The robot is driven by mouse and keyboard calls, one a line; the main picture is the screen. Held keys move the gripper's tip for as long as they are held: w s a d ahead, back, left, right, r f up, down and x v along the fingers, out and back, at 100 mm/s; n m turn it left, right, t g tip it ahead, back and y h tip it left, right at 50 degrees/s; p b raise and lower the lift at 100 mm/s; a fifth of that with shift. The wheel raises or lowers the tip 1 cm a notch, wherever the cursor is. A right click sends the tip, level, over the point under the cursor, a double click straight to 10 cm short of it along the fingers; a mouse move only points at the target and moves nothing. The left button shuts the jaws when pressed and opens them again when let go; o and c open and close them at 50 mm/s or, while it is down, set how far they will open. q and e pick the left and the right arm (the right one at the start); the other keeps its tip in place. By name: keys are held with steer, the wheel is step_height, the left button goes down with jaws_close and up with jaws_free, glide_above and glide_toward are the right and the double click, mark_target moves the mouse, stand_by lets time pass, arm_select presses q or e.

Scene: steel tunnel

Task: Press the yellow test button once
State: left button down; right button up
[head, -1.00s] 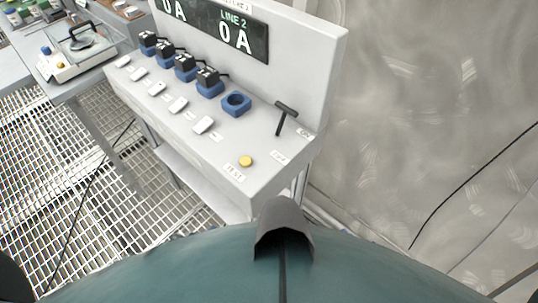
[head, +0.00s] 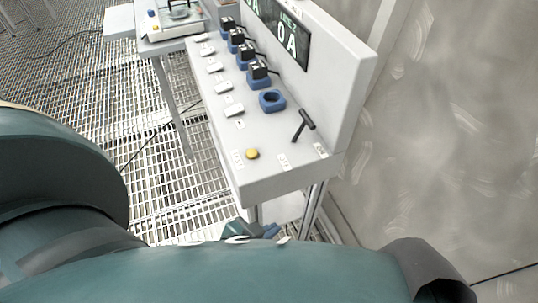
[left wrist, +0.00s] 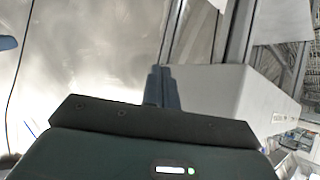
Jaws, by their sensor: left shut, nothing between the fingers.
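The yellow test button (head: 252,154) is a small round yellow cap on the front right part of the light grey console top (head: 262,178), beside a TEST label. Nothing covers it in the head view. My left gripper (head: 250,230) shows partly, low beyond my body, below the console's front edge and apart from the button. In the left wrist view its fingers (left wrist: 161,88) are together and empty, in front of a pale console side (left wrist: 215,95). The button does not show in that view. My right gripper is not in view.
The console bears a black T-handle (head: 304,124), an empty blue socket (head: 272,100), several black plugs in blue sockets, white label plates and a display panel (head: 290,38). A bench (head: 165,38) stands behind left. A metal wall (head: 450,130) is on the right; the floor is grating.

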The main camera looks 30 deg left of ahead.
arm_select(q)
steer(key=shift+d, duration=0.25)
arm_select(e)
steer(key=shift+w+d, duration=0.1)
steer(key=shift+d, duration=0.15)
arm_select(q)
steer(key=shift+a, duration=0.1)
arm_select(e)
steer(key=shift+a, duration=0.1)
arm_select(q)
steer(key=s+a+r+m+g+y+p, duration=0.1)
steer(key=s+a+r+g+y+p, duration=0.1)
steer(key=a+r+g, duration=0.45)
steer(key=w+a+r+m+t+h, duration=0.1)
steer(key=w+a+r+m+h, duration=0.1)
steer(key=w+r+m, duration=0.4)
steer(key=w+a+r+m+t+h, duration=0.1)
steer(key=w+a+r+m+t, duration=0.1)
steer(key=w+a+r+m, duration=0.2)
steer(key=w+r+m, duration=0.2)
steer(key=w+r, duration=0.2)
steer(key=shift+a+r+h, duration=0.2)
steer(key=shift+h, duration=0.2)
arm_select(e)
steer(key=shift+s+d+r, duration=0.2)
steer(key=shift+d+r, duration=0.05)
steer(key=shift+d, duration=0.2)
arm_select(q)
steer(key=shift+t, duration=0.25)
